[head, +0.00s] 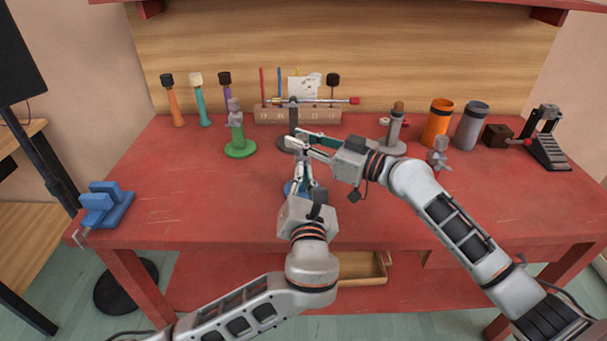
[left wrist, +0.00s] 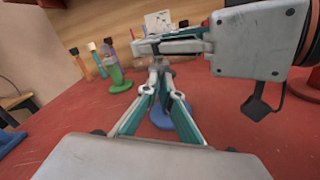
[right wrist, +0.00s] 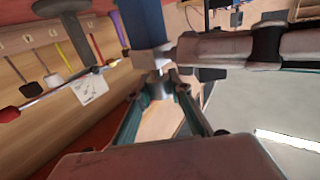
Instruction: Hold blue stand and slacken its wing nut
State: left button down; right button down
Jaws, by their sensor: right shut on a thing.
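The blue stand's round base (head: 291,188) is on the red table at centre, partly hidden by my left gripper; it also shows between the fingers in the left wrist view (left wrist: 185,128). In the right wrist view, where things appear upside down, its blue post (right wrist: 145,22) ends in silvery metal (right wrist: 158,82). My left gripper (head: 300,160) comes from the front, its fingertips closed in on the post. My right gripper (head: 297,143) comes from the right, above it, and is shut on the small metal part at the top, apparently the wing nut. The fingertips largely hide it.
A green stand (head: 240,149) is at left and a grey stand (head: 393,146) at right. A dark stand (head: 294,118) with a rod across it is close behind my grippers. A blue block (head: 106,206) is at the left edge. The front table is clear.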

pick_arm(q)
jog(key=shift+r, duration=0.1)
jog(key=c, duration=2.2)
grip_release()
jog(key=shift+c, duration=0.2)
jog(key=s, duration=1.2)
jog(key=shift+d, duration=0.3)
pick_arm(e)
jog(key=c, duration=1.8)
grip_release()
jog(key=shift+o, duration=0.2)
